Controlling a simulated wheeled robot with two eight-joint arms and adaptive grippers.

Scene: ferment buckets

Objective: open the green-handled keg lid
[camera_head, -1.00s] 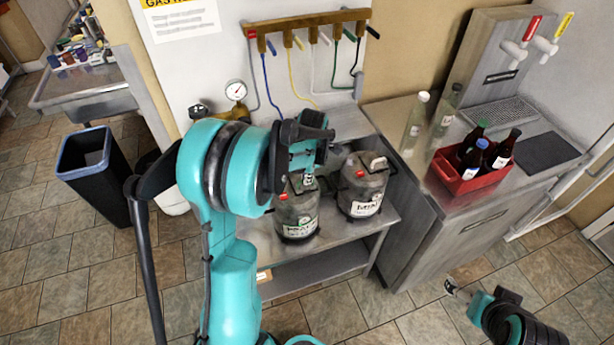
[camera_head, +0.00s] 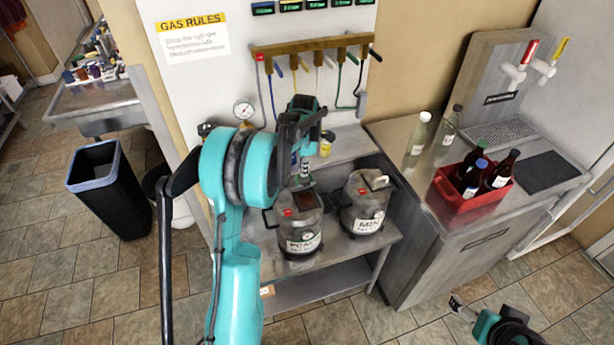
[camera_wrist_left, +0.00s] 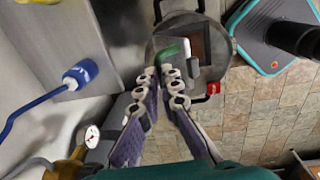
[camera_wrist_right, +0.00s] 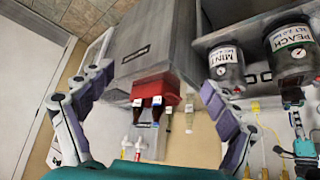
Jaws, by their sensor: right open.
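The keg with the green handle (camera_wrist_left: 172,50) is under my left gripper (camera_wrist_left: 162,72); its lid has a dark brown panel and a red cap beside it. In the head view this looks like the left keg (camera_head: 298,235), labelled PEACH. My left fingers have a narrow gap, with their tips at the near end of the green handle; I cannot tell whether they grip it. In the head view the arm partly hides the handle. A second keg (camera_head: 363,205), labelled MINT, stands right of it. My right gripper (camera_head: 460,306) is open and empty, far from the kegs.
The kegs stand on a metal shelf table (camera_head: 325,285). A hose rack (camera_head: 310,46) and a gauge (camera_head: 243,109) are behind. A red crate of bottles (camera_head: 470,200) is on the right counter. A black bin (camera_head: 110,190) stands left. A small yellow container (camera_head: 327,143) sits behind the kegs.

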